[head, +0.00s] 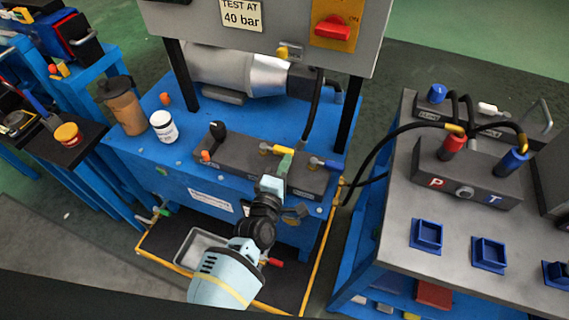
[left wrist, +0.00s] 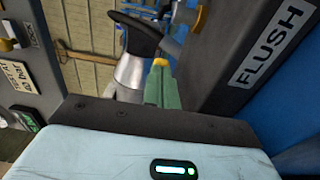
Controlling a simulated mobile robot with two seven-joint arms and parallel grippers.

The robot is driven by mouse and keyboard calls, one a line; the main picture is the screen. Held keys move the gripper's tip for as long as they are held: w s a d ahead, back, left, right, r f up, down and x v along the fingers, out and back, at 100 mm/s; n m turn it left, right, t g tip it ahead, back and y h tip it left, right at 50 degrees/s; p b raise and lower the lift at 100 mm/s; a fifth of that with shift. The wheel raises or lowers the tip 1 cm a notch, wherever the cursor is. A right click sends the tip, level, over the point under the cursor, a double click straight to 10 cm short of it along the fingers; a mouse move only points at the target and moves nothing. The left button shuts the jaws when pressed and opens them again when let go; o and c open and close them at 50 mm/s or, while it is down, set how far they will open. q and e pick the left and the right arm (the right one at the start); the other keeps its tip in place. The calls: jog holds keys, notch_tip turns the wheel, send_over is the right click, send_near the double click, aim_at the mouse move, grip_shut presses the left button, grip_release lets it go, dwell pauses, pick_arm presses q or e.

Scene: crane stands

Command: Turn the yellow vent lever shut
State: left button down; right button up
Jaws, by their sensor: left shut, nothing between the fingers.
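The yellow vent lever (head: 277,150) sits on top of the dark grey manifold block (head: 232,157) on the blue power unit. My left gripper (head: 285,160) has its green fingers shut and empty, close beside the lever's right end. In the left wrist view the closed fingers (left wrist: 162,84) point away from the camera, and a small yellow patch (left wrist: 160,62) shows right at their tips. I cannot tell whether the fingers touch the lever. My right gripper is in neither view.
A blue lever (head: 325,164) stands on the block to the right, and a black knob (head: 217,129) to the left. A grey panel (head: 275,25) with a red switch (head: 333,28) hangs above.

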pick_arm(q)
jog(key=shift+s, duration=0.45)
jog(key=v, duration=0.7)
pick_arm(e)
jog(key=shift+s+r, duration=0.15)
pick_arm(q)
jog(key=shift+a, duration=0.1)
